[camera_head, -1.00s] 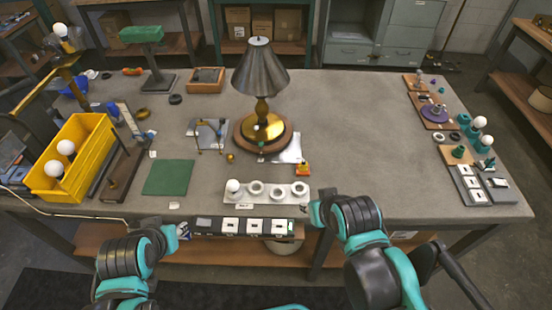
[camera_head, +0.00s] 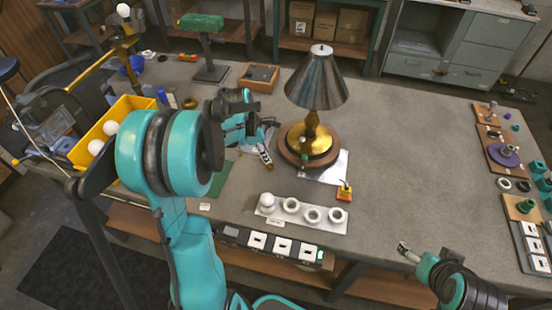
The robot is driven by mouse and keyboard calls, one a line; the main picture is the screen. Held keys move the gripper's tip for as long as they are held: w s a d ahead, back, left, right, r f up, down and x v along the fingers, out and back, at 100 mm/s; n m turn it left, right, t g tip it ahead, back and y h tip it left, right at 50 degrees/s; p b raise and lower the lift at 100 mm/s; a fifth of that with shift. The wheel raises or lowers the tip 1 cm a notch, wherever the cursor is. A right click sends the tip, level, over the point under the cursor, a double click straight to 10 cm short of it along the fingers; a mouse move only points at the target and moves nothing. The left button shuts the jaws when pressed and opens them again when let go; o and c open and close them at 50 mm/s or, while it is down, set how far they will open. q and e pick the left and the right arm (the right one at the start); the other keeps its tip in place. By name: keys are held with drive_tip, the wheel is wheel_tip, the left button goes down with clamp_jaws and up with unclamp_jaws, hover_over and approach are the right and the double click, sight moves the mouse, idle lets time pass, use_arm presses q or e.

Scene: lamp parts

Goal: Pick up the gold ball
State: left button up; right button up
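My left gripper (camera_head: 266,158) reaches over the table just left of the lamp's round wooden base, with its fingertips low near the tabletop. The small gold ball is not clearly visible now; the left gripper covers the spot beside the lamp base where it lay. I cannot tell whether the fingers are around it. The table lamp (camera_head: 316,82) stands upright with a dark metal shade and a brass foot. My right gripper (camera_head: 404,249) is at the table's front edge, far from the lamp; its finger opening is too small to judge.
A white holder (camera_head: 325,222) with several round sockets and a bulb lies in front of the lamp. A small yellow-and-red block (camera_head: 344,190) sits nearby. A yellow bin (camera_head: 88,145) with bulbs is at left. Open table lies right of the lamp.

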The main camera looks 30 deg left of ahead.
sight(270, 166)
use_arm(q)
drive_tip(key=shift+n, duration=0.5)
drive_tip(key=b+x, duration=0.1)
drive_tip(key=x, duration=0.2)
drive_tip(key=a+b+x, duration=0.1)
drive_tip(key=x, duration=0.1)
drive_tip(key=b+x, duration=0.1)
drive_tip(key=x, duration=0.2)
drive_tip(key=shift+w+a+f, duration=0.1)
drive_tip(key=shift+w+f, duration=0.15)
drive_tip(key=shift+f, duration=0.2)
drive_tip(key=shift+r, duration=0.1)
drive_tip(key=shift+c, duration=0.9)
drive_tip(key=c, duration=0.5)
